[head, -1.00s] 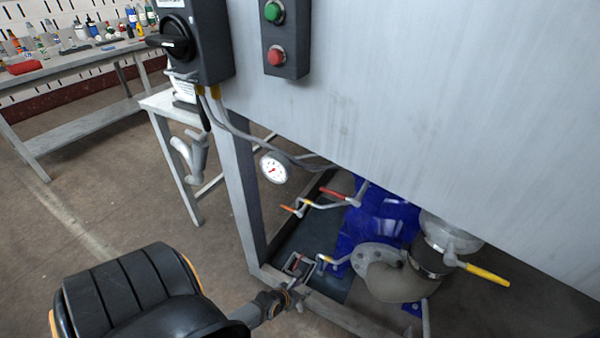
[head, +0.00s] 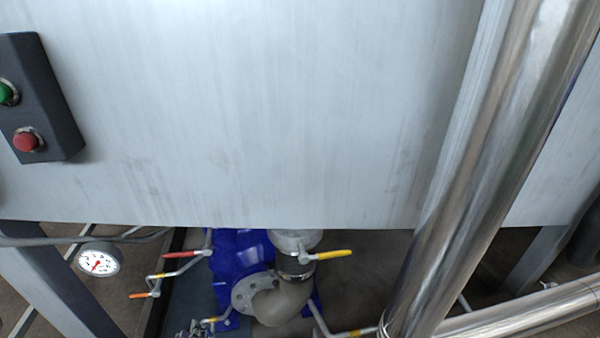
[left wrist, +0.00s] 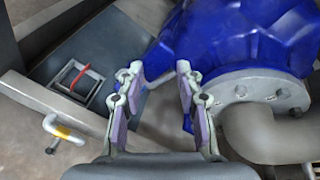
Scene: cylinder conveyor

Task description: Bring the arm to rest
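My left gripper (left wrist: 158,98) shows in the left wrist view with its two grey, purple-padded fingers apart and nothing between them. Beyond its fingertips is the blue pump body (left wrist: 240,40), with a grey flanged pipe elbow (left wrist: 262,130) to the right. In the head view only a small part of the left gripper (head: 195,328) shows at the bottom edge, below the blue pump (head: 235,250). My right gripper is in neither view.
A large grey metal panel (head: 250,120) fills the head view. A shiny steel pipe (head: 470,170) crosses at right. Valve levers, red (head: 182,254), orange (head: 139,295) and yellow (head: 334,254), stick out below the panel near a gauge (head: 98,260). A frame rail (left wrist: 45,103) lies near the gripper.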

